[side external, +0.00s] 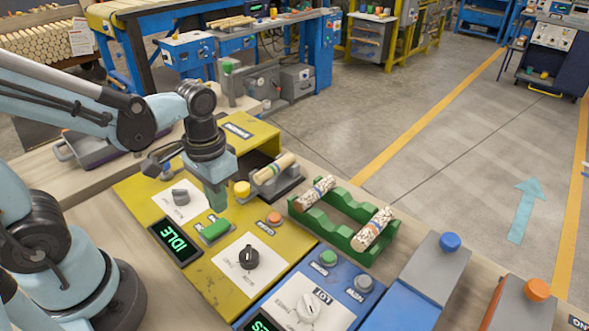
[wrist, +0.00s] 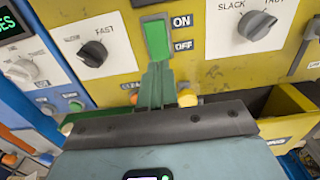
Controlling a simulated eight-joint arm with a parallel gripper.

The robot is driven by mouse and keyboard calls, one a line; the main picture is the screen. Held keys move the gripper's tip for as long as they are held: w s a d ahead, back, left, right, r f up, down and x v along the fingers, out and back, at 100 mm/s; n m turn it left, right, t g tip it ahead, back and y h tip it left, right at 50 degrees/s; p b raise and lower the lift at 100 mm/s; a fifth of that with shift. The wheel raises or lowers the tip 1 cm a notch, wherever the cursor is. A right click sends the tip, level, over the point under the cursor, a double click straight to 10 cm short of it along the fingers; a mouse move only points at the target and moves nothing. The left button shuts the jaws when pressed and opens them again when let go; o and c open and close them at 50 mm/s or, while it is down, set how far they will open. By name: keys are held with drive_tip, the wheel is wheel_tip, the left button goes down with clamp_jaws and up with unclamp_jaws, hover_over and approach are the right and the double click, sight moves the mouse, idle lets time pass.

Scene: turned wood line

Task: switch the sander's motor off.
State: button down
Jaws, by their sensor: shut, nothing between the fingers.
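The yellow sander panel (side external: 207,266) carries a green rocker switch (side external: 215,231) beside a display (side external: 175,241) reading IDLE. In the wrist view the switch (wrist: 157,38) has an ON label (wrist: 182,21) by its upper part and an OFF label (wrist: 183,45) by its lower part. I cannot tell which end is pressed in. My gripper (side external: 217,205) is shut and empty, pointing down at the switch. In the wrist view its fingertips (wrist: 158,66) are at the OFF end, overlapping the switch's lower edge. Whether they touch is not clear.
A grey knob (side external: 181,196) and a black knob (side external: 249,258) flank the switch, with an orange button (side external: 274,218) near. A yellow button (side external: 242,188) and a turned wood piece (side external: 274,169) stand behind. A green cradle (side external: 334,228) holds two speckled pieces at right.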

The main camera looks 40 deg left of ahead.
drive_tip(key=shift+r, duration=1.65)
drive_tip(key=shift+w+a+r+t, duration=0.25)
drive_tip(key=shift+w+r+t, duration=0.4)
drive_tip(key=shift+t, duration=0.55)
drive_tip(key=shift+w+a+r+t, duration=0.25)
drive_tip(key=shift+w+r+t, duration=0.4)
drive_tip(key=shift+t, duration=0.55)
drive_tip(key=shift+w+a+r+t, duration=0.25)
drive_tip(key=shift+w+r+t, duration=0.35)
drive_tip(key=shift+t, duration=0.6)
drive_tip(key=shift+s+r, duration=0.1)
drive_tip(key=shift+s, duration=0.05)
wheel_tip(320, 180, up, 2)
drive_tip(key=n+g, duration=0.6)
drive_tip(key=n, duration=0.9)
hover_over(222, 223)
drive_tip(key=s, duration=0.3)
drive_tip(key=shift+s+d+r+n+g, duration=0.25)
drive_tip(key=shift+r+n+g, duration=0.1)
drive_tip(key=shift+n, duration=0.4)
drive_tip(key=shift+s+d+r+n+g, duration=0.25)
drive_tip(key=shift+r+n+g, duration=0.1)
drive_tip(key=shift+n, duration=0.4)
